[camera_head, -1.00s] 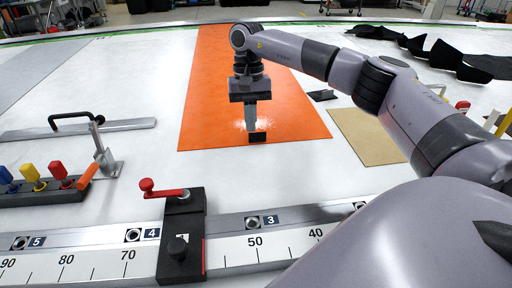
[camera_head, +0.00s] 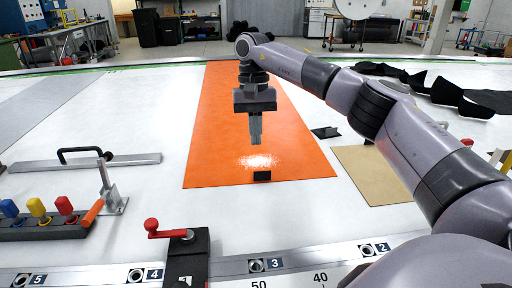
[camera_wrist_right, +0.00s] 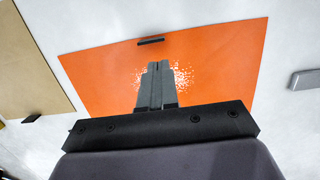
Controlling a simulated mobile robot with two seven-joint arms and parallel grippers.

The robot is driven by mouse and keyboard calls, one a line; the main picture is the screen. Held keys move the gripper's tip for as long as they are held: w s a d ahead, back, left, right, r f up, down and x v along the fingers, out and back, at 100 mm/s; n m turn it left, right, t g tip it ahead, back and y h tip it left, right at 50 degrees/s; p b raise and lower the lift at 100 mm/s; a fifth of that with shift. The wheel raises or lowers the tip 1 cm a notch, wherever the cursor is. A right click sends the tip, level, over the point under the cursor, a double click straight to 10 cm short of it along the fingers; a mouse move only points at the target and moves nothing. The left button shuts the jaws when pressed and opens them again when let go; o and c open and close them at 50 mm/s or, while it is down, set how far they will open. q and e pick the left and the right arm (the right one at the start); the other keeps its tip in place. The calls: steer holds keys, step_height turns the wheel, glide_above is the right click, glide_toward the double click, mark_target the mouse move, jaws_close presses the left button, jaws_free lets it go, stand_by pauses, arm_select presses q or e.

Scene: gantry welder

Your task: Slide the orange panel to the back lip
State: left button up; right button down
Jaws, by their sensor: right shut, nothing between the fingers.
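The orange panel (camera_head: 220,150) is a long flat sheet on the white table, running from near the middle toward the back. A small black block (camera_head: 262,176) sits on it close to its front edge, and a bright glare spot lies just behind the block. My right gripper (camera_head: 256,142) points down over the panel with its fingers together and empty. In the right wrist view the shut fingers (camera_wrist_right: 157,66) lie in front of the panel (camera_wrist_right: 225,60), and the black block (camera_wrist_right: 151,41) shows beyond them. I cannot tell whether the fingertips touch the panel. My left gripper is out of view.
A tan sheet (camera_head: 378,172) lies right of the panel. A metal bar with a black handle (camera_head: 85,162) and a toggle clamp (camera_head: 112,190) are at left. A ruled rail with a red-handled stop (camera_head: 180,240) runs along the front. Black cloth (camera_head: 440,85) lies back right.

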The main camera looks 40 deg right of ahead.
mark_target(263, 169)
steer(key=shift+r, duration=0.25)
steer(key=c, duration=1.2)
jaws_free()
steer(key=s+m+t, duration=0.1)
steer(key=m, duration=0.5)
steer(key=s+f+m+t+p, duration=0.1)
steer(key=m, duration=0.5)
steer(key=s+d+f+m, duration=0.1)
steer(key=m, duration=0.5)
steer(key=shift+s+f+t+y, duration=0.1)
steer(key=shift+s+t+y, duration=0.2)
steer(key=shift+s+t, duration=0.1)
steer(key=shift+f, duration=0.1)
steer(key=shift+w+a+f+p, duration=0.1)
steer(key=shift+a+f+p, duration=0.05)
steer(key=shift+f, duration=1)
steer(key=shift+w+a+f+p, duration=0.15)
steer(key=shift+a+f, duration=0.05)
steer(key=shift+f, duration=0.95)
steer(key=shift+w+a+f+p, duration=0.1)
steer(key=shift+a+f+p, duration=0.05)
steer(key=shift+f, duration=1)
